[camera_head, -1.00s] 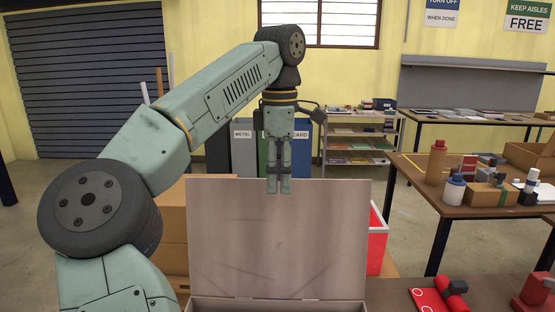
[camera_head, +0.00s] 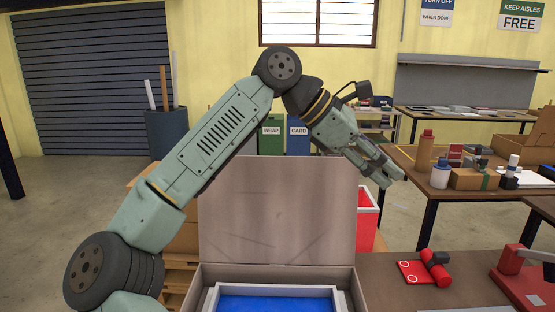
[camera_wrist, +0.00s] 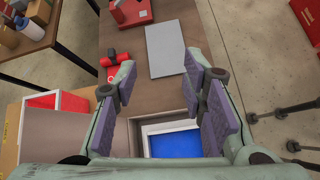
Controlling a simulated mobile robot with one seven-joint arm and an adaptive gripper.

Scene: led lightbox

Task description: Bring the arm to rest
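My arm is bent over at the top of the head view, its elbow above the open box. My gripper (camera_head: 386,178) hangs in the air right of the box lid, tilted down and to the right. In the wrist view my gripper (camera_wrist: 163,85) has its purple finger pads wide apart with nothing held between them. It touches nothing that I can see.
An open box (camera_head: 276,200) with a raised lid stands below, holding a white-framed blue panel (camera_head: 275,303). A red tool (camera_head: 436,266) and red device (camera_head: 520,285) lie on the bench; a grey sheet (camera_wrist: 172,50) lies there too. A cluttered table (camera_head: 412,160) stands behind.

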